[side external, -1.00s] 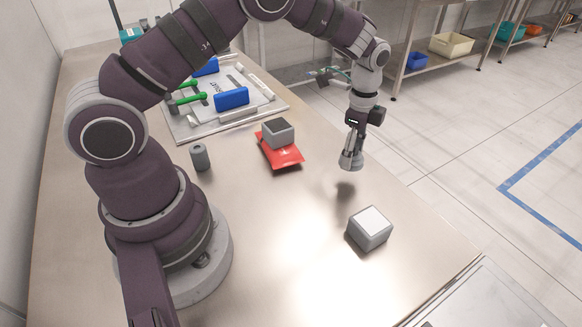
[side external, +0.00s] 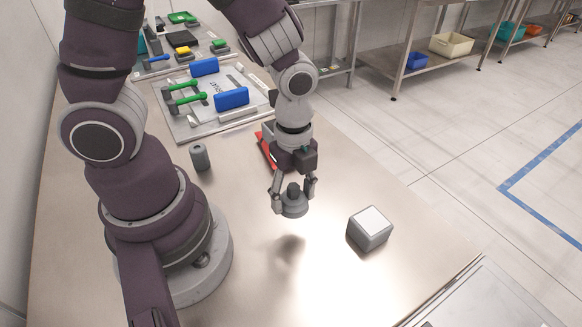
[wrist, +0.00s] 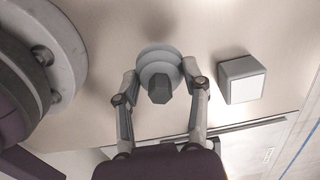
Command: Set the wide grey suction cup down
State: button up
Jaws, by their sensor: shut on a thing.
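The wide grey suction cup (side external: 293,205) is a round grey disc with a darker stem on top. My gripper (side external: 294,185) is shut on it, one finger on each side, and holds it above the steel table. A shadow lies on the table below it. In the wrist view the suction cup (wrist: 159,62) sits between the fingertips of my gripper (wrist: 160,78), its wide disc at the far side.
A grey block with a white top (side external: 370,228) stands right of my gripper. A red packet (side external: 266,150) is partly hidden behind my gripper. A small grey cylinder (side external: 200,157) and a tray with blue and green parts (side external: 180,127) stand further back. The table front is bare.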

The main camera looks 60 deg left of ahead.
aim_at(308, 302)
jog(key=d+m, duration=0.4)
jog(key=s+d+r+m, duration=0.1)
jog(key=d+m, duration=0.1)
jog(key=shift+s+r+m, duration=0.1)
jog(key=shift+m, duration=0.2)
jog(key=s+d+r+m, duration=0.1)
jog(key=s+d+m, duration=0.2)
jog(key=d+m, duration=0.25)
jog(key=shift+m, duration=0.65)
notch_tip(308, 302, down, 8)
jog(key=shift+s+r, duration=0.1)
jog(key=shift+s, duration=0.05)
jog(key=o, duration=0.8)
jog(key=shift+o, duration=0.2)
